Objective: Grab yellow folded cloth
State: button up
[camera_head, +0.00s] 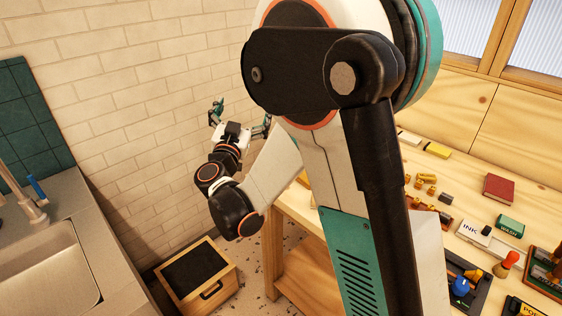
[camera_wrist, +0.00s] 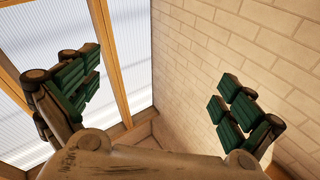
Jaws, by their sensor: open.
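A small flat yellow thing (camera_head: 437,150), which may be the yellow folded cloth, lies near the back of the wooden table. It is too small to be sure it is cloth. My gripper (camera_head: 240,116) is open and raised in front of the white brick wall, well to the left of the yellow thing. In the wrist view my gripper (camera_wrist: 158,98) has its green-padded fingers wide apart with nothing between them. That view shows only wall and window, and no cloth.
The wooden table (camera_head: 482,170) also holds a red book (camera_head: 499,188), a green box (camera_head: 510,225), an ink box (camera_head: 473,232) and several brass pieces (camera_head: 424,182). A sink counter (camera_head: 92,245) is at left, with a wooden crate (camera_head: 197,279) on the floor. My arm hides part of the table.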

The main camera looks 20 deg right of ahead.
jog(key=s+d+f+m+g+h+p, duration=0.1)
jog(key=d+f+m+g+h, duration=0.15)
jog(key=f, duration=0.35)
jog(key=s+d+f+m+g+h, duration=0.1)
jog(key=s+f+g, duration=0.1)
jog(key=f+g, duration=0.35)
jog(key=m+g, duration=0.1)
jog(key=g, duration=0.2)
send_near(303, 179)
jog(key=w+d, duration=0.1)
jog(key=d, duration=0.1)
jog(key=w+d+b, duration=0.1)
jog(key=w+d, duration=0.1)
jog(key=shift+w+r, duration=0.15)
jog(key=shift+r, duration=0.05)
jog(key=b+x, duration=0.1)
jog(key=x, duration=0.1)
jog(key=f+b+x, duration=0.1)
jog(key=x, duration=0.1)
jog(key=shift+w+d, duration=0.25)
jog(key=shift+d, duration=0.3)
jog(key=shift+r, duration=0.1)
jog(key=c, duration=0.7)
